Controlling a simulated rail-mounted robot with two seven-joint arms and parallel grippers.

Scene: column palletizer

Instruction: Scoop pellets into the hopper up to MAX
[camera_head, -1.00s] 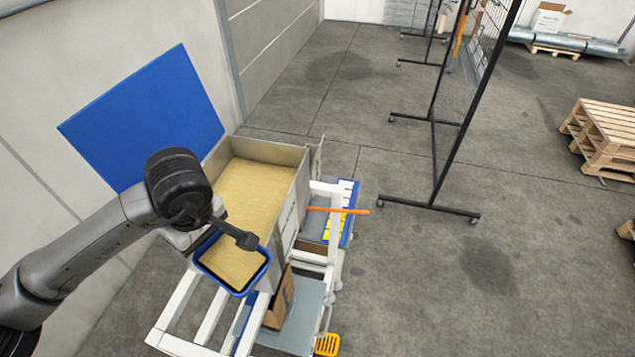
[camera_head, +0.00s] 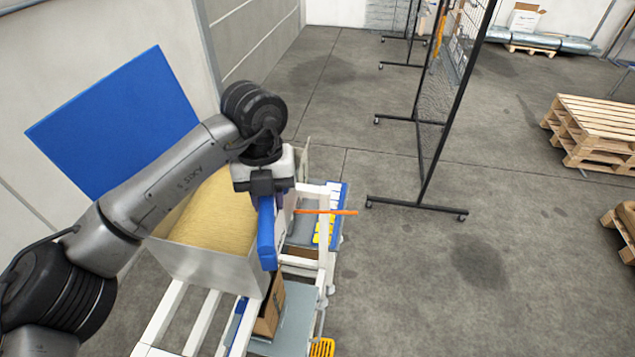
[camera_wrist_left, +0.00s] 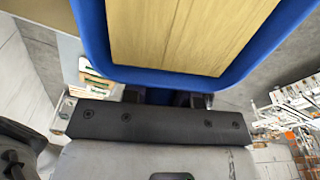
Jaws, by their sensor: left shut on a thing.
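My left gripper (camera_head: 263,186) is shut on a blue scoop (camera_head: 267,236) at the right side of a grey bin (camera_head: 205,268). The scoop is seen edge-on, so its inside is hidden in the head view. In the left wrist view, the gripper (camera_wrist_left: 168,98) holds the scoop by its near end; a tan fill shows inside the blue rim (camera_wrist_left: 92,40). Tan pellets (camera_head: 217,215) lie in the bin, partly behind my left arm. I cannot make out the hopper or its MAX mark. My right gripper is not in view.
A blue panel (camera_head: 115,125) stands behind the bin. A white frame (camera_head: 203,322) surrounds the bin's front and right, with a cardboard box (camera_head: 268,308) and an orange bar (camera_head: 330,212). A black mesh screen (camera_head: 425,120) stands right; grey floor between is clear.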

